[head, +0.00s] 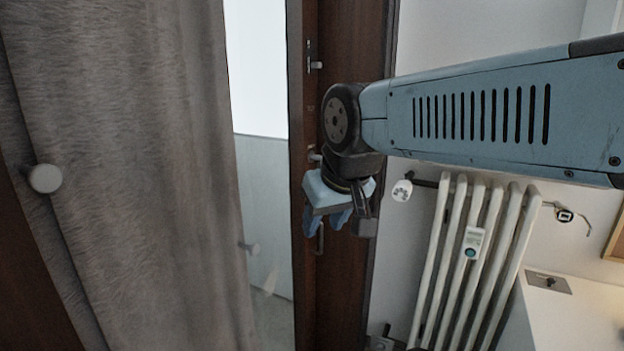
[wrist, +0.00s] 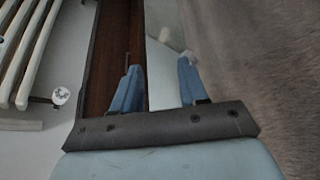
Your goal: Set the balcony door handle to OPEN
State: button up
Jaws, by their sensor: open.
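The balcony door's dark brown frame (head: 340,290) stands upright in the middle of the head view, beside a pale glass pane (head: 262,190). A small metal fitting with a short lever (head: 315,66) is high on the frame. A slim metal handle (head: 320,238) shows lower down, just below my gripper (head: 327,224) and partly hidden by it. A slim piece like it (wrist: 127,60) shows in the wrist view near the left fingertip. My gripper (wrist: 158,66) is open and empty, with blue fingers pointing at the door. I cannot tell the handle's exact setting.
A white radiator (head: 478,260) with a valve knob (head: 402,190) stands right of the door. A grey curtain (head: 130,180) hangs at the left.

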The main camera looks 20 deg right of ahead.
jog(key=w+d+f+t+h, duration=0.1)
jog(key=w+d+t, duration=0.1)
jog(key=w+d, duration=0.45)
jog(key=w+d+f+t+h, duration=0.1)
jog(key=w+d+t, duration=0.15)
jog(key=w, duration=0.65)
jog(key=w+d+f+t+h, duration=0.1)
jog(key=w+d, duration=0.4)
jog(key=w, duration=0.3)
jog(key=w+d+f+t+y, duration=0.4)
jog(key=w+d+f+t, duration=0.35)
jog(key=d+f, duration=0.3)
jog(key=shift+n+g, duration=0.3)
jog(key=shift+n, duration=0.1)
jog(key=w, duration=1.4)
jog(key=shift+a+r, duration=0.3)
jog(key=shift+r, duration=0.1)
jog(key=shift+s, duration=0.1)
grip_shut()
